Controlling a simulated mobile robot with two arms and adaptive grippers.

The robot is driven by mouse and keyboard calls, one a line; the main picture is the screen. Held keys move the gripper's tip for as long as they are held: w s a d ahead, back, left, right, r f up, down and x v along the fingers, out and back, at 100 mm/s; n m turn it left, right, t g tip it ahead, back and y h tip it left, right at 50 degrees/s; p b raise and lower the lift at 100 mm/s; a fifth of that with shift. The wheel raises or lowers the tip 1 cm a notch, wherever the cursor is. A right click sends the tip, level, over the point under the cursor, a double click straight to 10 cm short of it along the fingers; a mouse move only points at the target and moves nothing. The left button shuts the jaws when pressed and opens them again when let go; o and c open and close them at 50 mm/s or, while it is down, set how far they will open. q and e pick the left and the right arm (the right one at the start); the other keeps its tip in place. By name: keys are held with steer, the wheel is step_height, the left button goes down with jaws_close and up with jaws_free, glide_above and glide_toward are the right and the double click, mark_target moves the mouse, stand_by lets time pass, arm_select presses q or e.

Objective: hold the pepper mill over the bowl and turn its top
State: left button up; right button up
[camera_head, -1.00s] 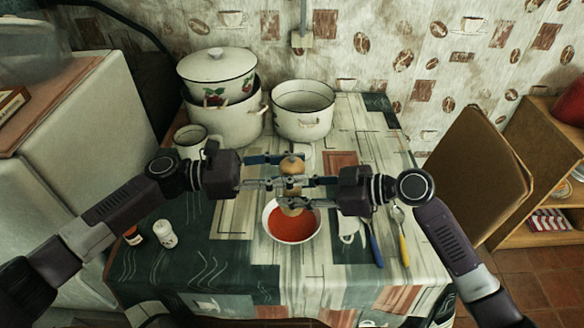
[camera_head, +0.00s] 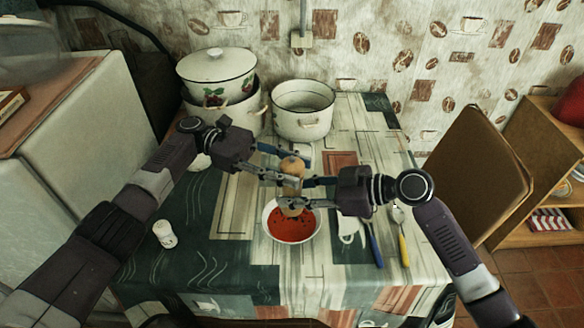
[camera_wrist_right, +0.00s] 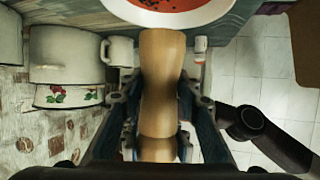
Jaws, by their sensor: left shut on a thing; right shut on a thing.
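The wooden pepper mill (camera_head: 292,184) is upright above the white bowl (camera_head: 318,234) of red soup; it also shows in the right wrist view (camera_wrist_right: 160,75). Dark specks lie on the soup (camera_head: 290,228), and they show in the right wrist view too. My left gripper (camera_head: 290,166) is shut on the mill's round top, coming in at a slant from the upper left. My right gripper (camera_head: 294,193) is shut on the mill's body from the right, lower down. The fingers hide parts of the mill.
White enamel pots (camera_head: 303,110) stand at the table's back, one with a lid (camera_head: 216,64). Blue-handled (camera_head: 375,245) and yellow-handled (camera_head: 404,245) cutlery lies right of the bowl. A chair (camera_head: 470,170) is at the table's right.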

mark_target(292, 161)
arm_select(q)
steer(key=shift+g, duration=0.3)
stand_by(0.4)
steer(key=o, duration=1.2)
step_height(292, 161, up, 10)
steer(key=shift+r, duration=0.1)
